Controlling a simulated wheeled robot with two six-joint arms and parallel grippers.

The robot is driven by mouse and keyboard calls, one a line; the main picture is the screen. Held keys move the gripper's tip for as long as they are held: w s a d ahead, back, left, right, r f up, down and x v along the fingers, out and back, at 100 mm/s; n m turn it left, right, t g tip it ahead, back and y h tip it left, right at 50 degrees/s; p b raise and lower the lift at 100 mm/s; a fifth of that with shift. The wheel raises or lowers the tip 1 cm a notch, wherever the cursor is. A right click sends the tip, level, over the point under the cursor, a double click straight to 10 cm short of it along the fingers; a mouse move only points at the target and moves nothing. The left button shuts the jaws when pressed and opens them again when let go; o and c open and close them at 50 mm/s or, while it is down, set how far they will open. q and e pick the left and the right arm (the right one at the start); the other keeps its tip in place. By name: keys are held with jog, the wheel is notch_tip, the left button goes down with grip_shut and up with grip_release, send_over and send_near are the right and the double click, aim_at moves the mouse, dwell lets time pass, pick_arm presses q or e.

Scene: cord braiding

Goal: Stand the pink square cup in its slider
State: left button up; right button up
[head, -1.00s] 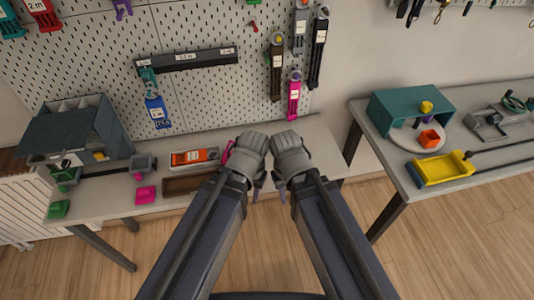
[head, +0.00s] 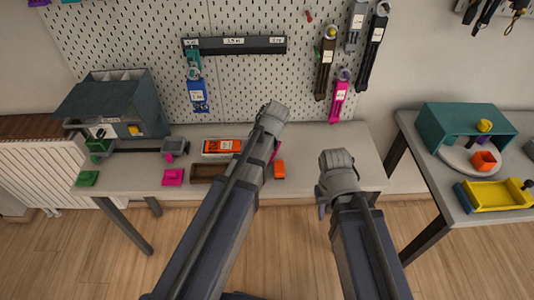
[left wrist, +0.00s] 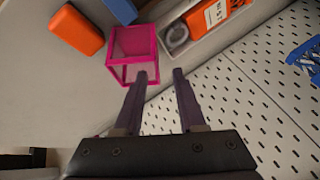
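The pink square cup (left wrist: 133,50) is an open box-like frame in the left wrist view. It stands on the table just beyond my left gripper (left wrist: 160,74), which is open and empty, with the cup slightly left of the gap. In the head view only a sliver of the cup (head: 276,150) shows beside my left arm. A flat pink square piece (head: 173,177) lies near the table's front edge, and a small pink part (head: 169,157) is by a grey block on a dark rail. I cannot tell which is the slider. My right gripper (head: 321,209) hangs at the table's front right, fingers mostly hidden.
An orange block (head: 279,169) lies near the cup. A white tray (head: 206,156) with an orange item and a brown tray (head: 204,178) lie left of my left arm. A green square (head: 87,178) lies at the far left. The table's right end looks clear.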

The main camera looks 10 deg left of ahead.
pick_arm(q)
jog(key=shift+d+b+x, duration=0.1)
jog(key=shift+b+x, duration=1.15)
jog(key=shift+x, duration=0.3)
jog(key=shift+d+b+x, duration=0.15)
jog(key=shift+b+x, duration=1.05)
jog(key=shift+x, duration=0.4)
jog(key=shift+s, duration=0.1)
grip_shut()
